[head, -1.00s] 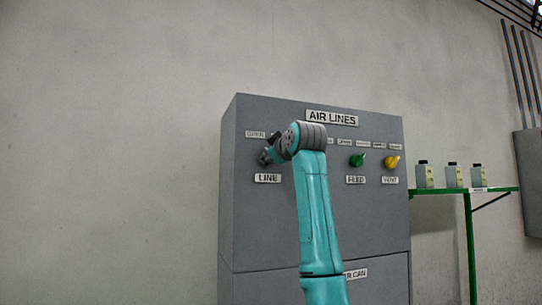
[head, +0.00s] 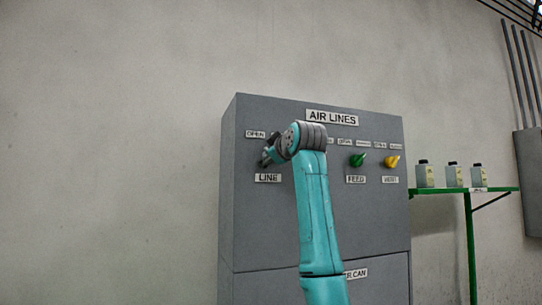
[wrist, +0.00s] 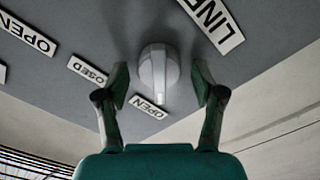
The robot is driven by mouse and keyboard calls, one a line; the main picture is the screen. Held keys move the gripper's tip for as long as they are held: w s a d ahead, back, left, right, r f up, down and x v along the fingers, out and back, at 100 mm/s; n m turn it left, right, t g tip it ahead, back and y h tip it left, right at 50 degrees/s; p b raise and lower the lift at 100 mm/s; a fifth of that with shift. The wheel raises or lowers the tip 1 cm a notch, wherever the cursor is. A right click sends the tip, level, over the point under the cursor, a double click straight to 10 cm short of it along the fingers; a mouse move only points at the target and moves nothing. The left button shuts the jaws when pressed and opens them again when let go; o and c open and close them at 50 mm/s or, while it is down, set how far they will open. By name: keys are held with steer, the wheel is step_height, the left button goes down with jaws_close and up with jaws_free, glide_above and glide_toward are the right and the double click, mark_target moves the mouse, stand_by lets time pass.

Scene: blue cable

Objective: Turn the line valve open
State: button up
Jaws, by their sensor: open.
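The line valve is a light grey knob (wrist: 158,72) in the wrist view, on the grey panel next to the LINE label (wrist: 212,22). A pale mark on the knob lies at its lower side, near the OPEN label (wrist: 148,106); a CLOSED label (wrist: 88,71) is to the left, partly hidden. My gripper (wrist: 162,85) is open, with one finger on each side of the knob. I cannot tell whether the fingers touch it. In the head view my gripper (head: 268,156) is at the panel above the LINE label (head: 268,178), and the knob is hidden behind it.
The grey AIR LINES cabinet (head: 260,225) stands against a bare wall. A green feed knob (head: 357,160) and a yellow vent knob (head: 392,161) are to the right. A green shelf (head: 430,192) with several small bottles is further right. Left of the cabinet is clear.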

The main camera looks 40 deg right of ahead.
steer(key=v, duration=1.2)
stand_by(0.3)
